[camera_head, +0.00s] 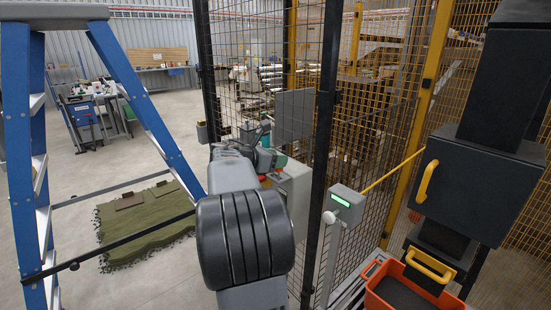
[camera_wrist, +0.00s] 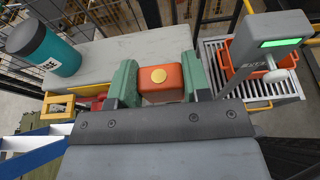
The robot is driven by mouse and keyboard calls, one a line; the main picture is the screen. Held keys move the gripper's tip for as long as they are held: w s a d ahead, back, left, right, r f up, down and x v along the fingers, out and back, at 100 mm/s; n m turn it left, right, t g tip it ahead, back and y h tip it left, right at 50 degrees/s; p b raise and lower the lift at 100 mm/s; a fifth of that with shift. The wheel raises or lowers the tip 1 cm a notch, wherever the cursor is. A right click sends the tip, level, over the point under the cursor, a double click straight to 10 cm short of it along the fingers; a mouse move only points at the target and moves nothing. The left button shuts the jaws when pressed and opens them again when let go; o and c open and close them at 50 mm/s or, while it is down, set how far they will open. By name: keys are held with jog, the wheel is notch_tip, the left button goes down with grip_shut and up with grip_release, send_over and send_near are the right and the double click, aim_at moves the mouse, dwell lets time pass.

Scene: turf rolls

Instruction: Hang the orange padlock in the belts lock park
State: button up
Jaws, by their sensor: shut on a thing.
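The orange padlock (camera_wrist: 160,83), a block with a round yellow disc on its face, sits between the two green fingers of my gripper (camera_wrist: 160,86) in the wrist view. The fingers are shut on its sides. It is held over or near a grey surface (camera_wrist: 110,62); I cannot tell if they touch. A yellow frame (camera_wrist: 58,106) and a red thing (camera_wrist: 98,103) show left of the fingers. I cannot tell which thing is the belts lock park. In the head view my arm largely hides the gripper and the padlock cannot be made out clearly.
A teal cup with a dark lid (camera_wrist: 47,50) stands at the left of the grey surface. A grey post box with a green display (camera_head: 347,204) stands right of my arm. Mesh fencing (camera_head: 400,100), an orange crate (camera_head: 385,298) and a blue ladder (camera_head: 18,150) surround the area.

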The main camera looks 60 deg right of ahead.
jog(key=shift+f+b, duration=0.85)
jog(key=shift+f, duration=0.4)
jog(key=o, duration=1.1)
jog(key=shift+c, duration=0.2)
jog(key=b+v, duration=0.1)
jog(key=v, duration=1.3)
